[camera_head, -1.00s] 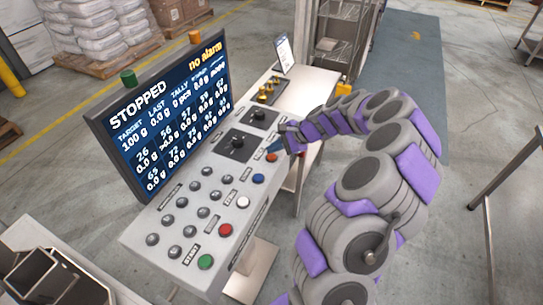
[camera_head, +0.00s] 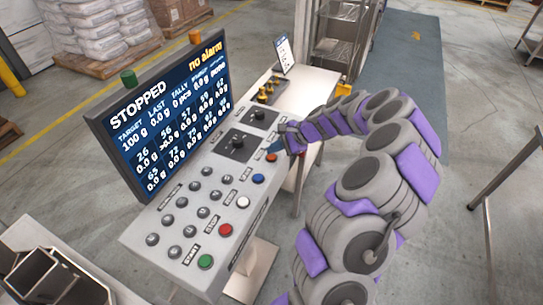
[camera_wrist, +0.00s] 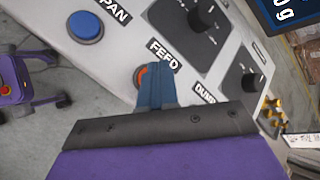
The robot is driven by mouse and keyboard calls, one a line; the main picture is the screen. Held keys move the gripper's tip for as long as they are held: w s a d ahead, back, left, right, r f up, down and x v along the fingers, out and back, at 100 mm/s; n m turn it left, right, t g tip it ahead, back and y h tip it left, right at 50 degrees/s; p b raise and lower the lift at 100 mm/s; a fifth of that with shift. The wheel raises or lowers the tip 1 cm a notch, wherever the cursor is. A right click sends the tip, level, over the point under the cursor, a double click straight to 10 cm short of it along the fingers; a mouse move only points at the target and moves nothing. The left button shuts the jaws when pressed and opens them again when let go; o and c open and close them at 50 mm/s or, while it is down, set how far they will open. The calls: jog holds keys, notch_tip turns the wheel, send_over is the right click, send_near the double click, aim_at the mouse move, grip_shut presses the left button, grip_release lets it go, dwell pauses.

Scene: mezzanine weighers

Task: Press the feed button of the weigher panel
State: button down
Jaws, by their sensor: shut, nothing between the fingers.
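The weigher panel (camera_head: 218,171) is a light grey sloped console with knobs and coloured buttons, below a dark screen (camera_head: 175,108) reading STOPPED and "no alarm". The feed button is orange (camera_head: 271,157); in the wrist view it shows (camera_wrist: 140,75) beside the FEED label (camera_wrist: 162,54), partly hidden behind my fingers. My gripper (camera_head: 275,147) is shut and empty, its blue fingertips over the feed button's place (camera_wrist: 156,72). I cannot tell whether the tips touch the button.
A blue button (camera_wrist: 85,27) labelled PAN and black dials (camera_wrist: 196,22) sit close by the fingers. White, red and green (camera_head: 205,262) buttons lie toward the panel's near end. A metal railing (camera_head: 505,185) stands at right.

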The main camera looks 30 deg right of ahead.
aim_at(274, 157)
jog(key=shift+f, duration=0.7)
dwell(0.7)
jog(key=shift+r+p, duration=0.8)
jog(key=shift+r, duration=0.05)
jog(key=shift+r+p, duration=1.85)
jog(key=shift+r, duration=0.7)
